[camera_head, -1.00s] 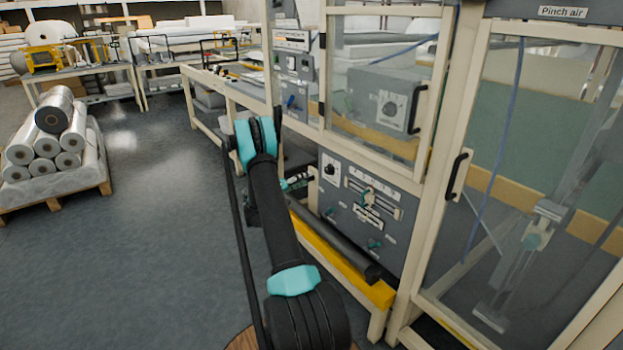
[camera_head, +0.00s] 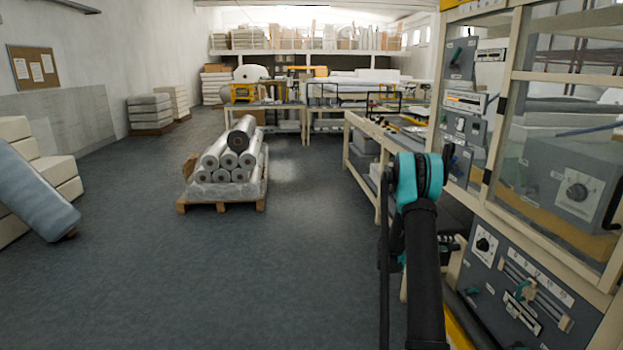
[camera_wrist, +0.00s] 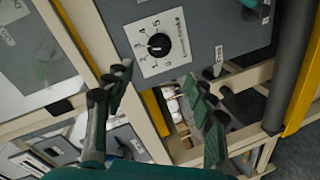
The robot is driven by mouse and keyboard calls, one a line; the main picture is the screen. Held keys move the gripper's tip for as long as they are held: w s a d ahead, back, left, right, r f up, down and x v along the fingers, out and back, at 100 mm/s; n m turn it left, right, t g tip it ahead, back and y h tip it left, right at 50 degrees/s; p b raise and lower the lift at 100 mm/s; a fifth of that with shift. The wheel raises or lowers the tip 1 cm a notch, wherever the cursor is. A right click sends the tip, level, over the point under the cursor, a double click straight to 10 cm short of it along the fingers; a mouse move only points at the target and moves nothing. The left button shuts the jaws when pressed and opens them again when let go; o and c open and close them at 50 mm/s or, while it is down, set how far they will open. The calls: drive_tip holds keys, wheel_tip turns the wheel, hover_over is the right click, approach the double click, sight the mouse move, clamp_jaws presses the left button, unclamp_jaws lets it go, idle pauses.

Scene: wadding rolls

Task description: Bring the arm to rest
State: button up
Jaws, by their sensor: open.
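My arm (camera_head: 422,260) shows in the head view at the right, black with a teal joint, in front of the machine. My gripper (camera_wrist: 156,78) shows in the wrist view with its two dark and green fingers spread apart and nothing between them. Beyond it is the machine's grey panel with a round black dial (camera_wrist: 158,45); I cannot tell the exact distance. In the head view the gripper is mostly hidden behind the arm.
The cream-framed machine (camera_head: 510,110) stands close at the right. A pallet (camera_head: 222,204) with stacked rolls (camera_head: 230,158) stands ahead. A blue-grey mattress (camera_head: 35,190) leans at the left. Worktables (camera_head: 285,120) stand at the back. The floor (camera_head: 230,280) in front is clear.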

drive_tip(key=s+a+r+n+y, duration=0.1)
drive_tip(key=s+a+r+y, duration=0.25)
drive_tip(key=s+a, duration=0.3)
drive_tip(key=s+a+n+t+y, duration=0.1)
drive_tip(key=s+a+y, duration=0.5)
drive_tip(key=s+a, duration=0.8)
drive_tip(key=s+a+f+n+t+y, duration=0.1)
drive_tip(key=s+a+y, duration=0.5)
drive_tip(key=s+a, duration=0.8)
drive_tip(key=s+n, duration=0.1)
drive_tip(key=s, duration=0.2)
drive_tip(key=shift+a+n, duration=0.3)
drive_tip(key=shift+a, duration=0.05)
drive_tip(key=shift+f, duration=0.1)
drive_tip(key=shift+c, duration=0.6)
